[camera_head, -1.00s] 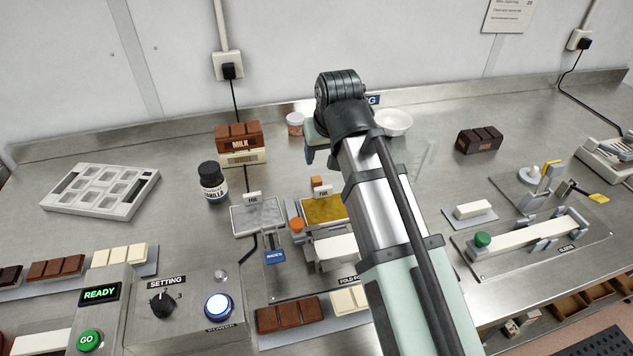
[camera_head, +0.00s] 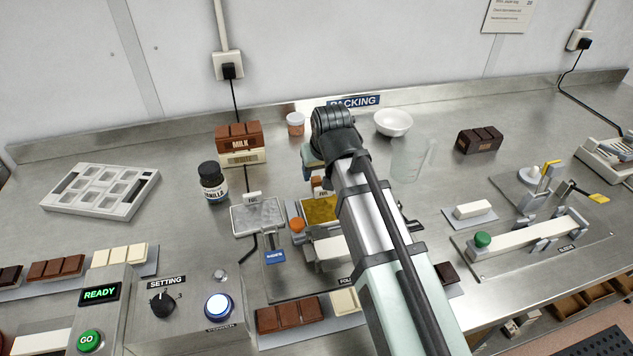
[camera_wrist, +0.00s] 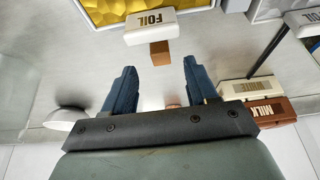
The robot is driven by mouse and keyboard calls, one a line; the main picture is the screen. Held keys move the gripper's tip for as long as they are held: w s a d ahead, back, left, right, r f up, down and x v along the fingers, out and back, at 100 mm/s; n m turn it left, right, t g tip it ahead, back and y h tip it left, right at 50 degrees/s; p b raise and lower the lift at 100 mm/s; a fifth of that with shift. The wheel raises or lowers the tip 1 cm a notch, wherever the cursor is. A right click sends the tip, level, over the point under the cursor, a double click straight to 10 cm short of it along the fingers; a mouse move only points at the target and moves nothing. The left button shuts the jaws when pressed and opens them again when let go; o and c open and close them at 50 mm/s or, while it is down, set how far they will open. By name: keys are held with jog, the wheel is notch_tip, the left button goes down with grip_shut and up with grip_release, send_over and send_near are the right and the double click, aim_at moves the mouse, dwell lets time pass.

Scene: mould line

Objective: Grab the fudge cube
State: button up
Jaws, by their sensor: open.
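The fudge cube (camera_head: 316,181) is a small brown block on the worktop, just behind the white FOIL label of the gold foil tray (camera_head: 320,208). In the wrist view the cube (camera_wrist: 160,54) shows below the FOIL label (camera_wrist: 150,27), which covers part of it. My gripper (camera_wrist: 159,68) is open, its two blue fingers apart with nothing held between them. The cube appears between the fingertips and a little beyond them. In the head view my gripper (camera_head: 308,172) is mostly hidden by my arm, close to the cube's far side.
A silver foil tray (camera_head: 258,216) and a vanilla bottle (camera_head: 213,184) stand left of the cube. MILK and WHITE blocks (camera_head: 239,143) are behind left. A white bowl (camera_head: 393,122) and clear jug (camera_head: 410,160) stand to the right. An orange knob (camera_head: 297,225) is in front.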

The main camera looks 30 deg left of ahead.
aim_at(317, 180)
jog(key=shift+x, duration=2.15)
jog(key=shift+c, duration=0.2)
grip_shut()
